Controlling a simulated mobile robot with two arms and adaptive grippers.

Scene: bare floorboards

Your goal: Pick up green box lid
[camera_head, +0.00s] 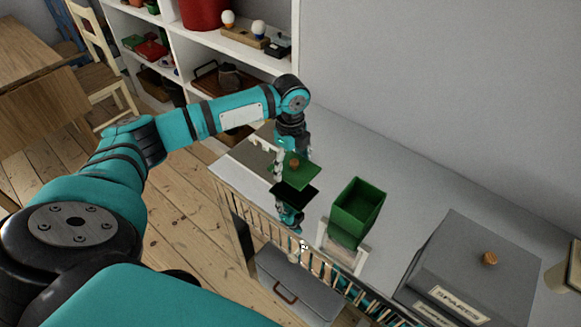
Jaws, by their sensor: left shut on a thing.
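The green box lid (300,176) is a flat green square with a small round wooden knob. It is above the grey worktop, with a dark square patch like a shadow just below it. My left gripper (293,152) is over the lid and shut on it at the knob; the fingertips are small and partly hidden. The green box (357,208) stands open and empty to the right of the lid. Teal and dark parts of my right arm show at the worktop's front edge; its fingers cannot be made out.
A grey box (470,265) with a wooden knob and a label stands at the right. A slatted rack (262,222) runs along the worktop's front edge. A grey case with a handle (292,285) is below. The worktop (375,150) behind the green box is clear.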

